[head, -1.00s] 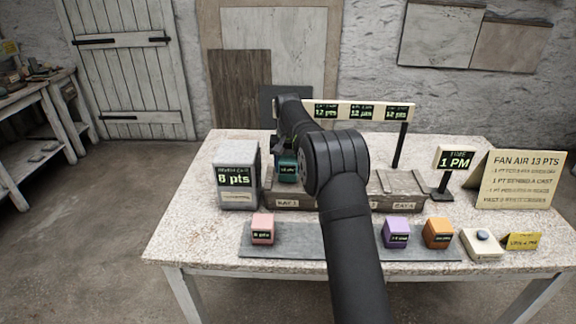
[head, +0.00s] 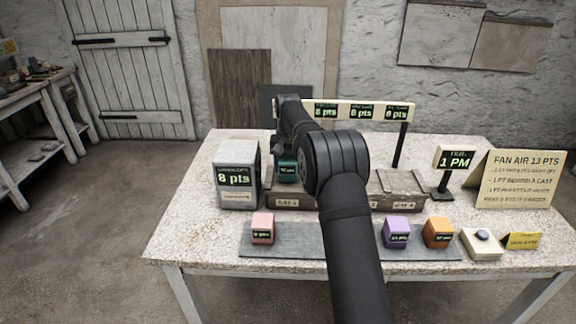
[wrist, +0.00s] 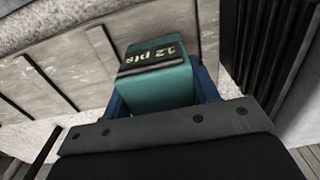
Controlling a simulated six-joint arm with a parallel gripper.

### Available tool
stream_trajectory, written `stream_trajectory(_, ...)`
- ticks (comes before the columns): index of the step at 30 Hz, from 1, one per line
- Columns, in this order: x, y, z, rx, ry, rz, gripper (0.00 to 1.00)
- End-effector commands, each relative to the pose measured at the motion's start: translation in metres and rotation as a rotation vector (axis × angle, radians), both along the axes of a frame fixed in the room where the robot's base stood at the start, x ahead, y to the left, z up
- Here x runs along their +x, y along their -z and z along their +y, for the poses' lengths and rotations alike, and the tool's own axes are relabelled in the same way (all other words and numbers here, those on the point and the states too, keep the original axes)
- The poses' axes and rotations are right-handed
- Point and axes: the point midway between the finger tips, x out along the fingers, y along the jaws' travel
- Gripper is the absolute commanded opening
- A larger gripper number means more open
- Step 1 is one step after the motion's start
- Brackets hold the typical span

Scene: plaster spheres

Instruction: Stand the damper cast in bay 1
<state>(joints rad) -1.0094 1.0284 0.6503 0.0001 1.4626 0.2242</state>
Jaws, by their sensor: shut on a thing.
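My gripper (wrist: 162,95) is shut on a teal cast (wrist: 155,72), whose display reads 12 pts in the wrist view. In the head view the teal cast (head: 287,170) is at the left end of a wooden crate (head: 330,203), above or in the bay labelled BAY 1 (head: 287,203). I cannot tell whether its base touches the bay floor. A pink cast (head: 262,229), a purple cast (head: 395,232) and an orange cast (head: 437,233) stand on a grey strip (head: 320,243) in front. Their readings are too small to read surely. My arm hides the crate's middle.
A grey meter box (head: 237,176) showing 8 pts stands left of the crate. A display board (head: 360,110) on posts stands behind. A 1 PM sign (head: 455,159), a FAN AIR 13 PTS card (head: 517,180), a button box (head: 482,243) and a yellow card (head: 522,241) are at right.

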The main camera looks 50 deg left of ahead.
Motion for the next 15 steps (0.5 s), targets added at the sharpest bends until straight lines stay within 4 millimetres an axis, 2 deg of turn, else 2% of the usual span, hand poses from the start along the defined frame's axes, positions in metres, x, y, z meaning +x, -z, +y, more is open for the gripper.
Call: stream_trajectory(15,0.0001,0.0100,0.0003,0.001,0.000,-0.001,0.22)
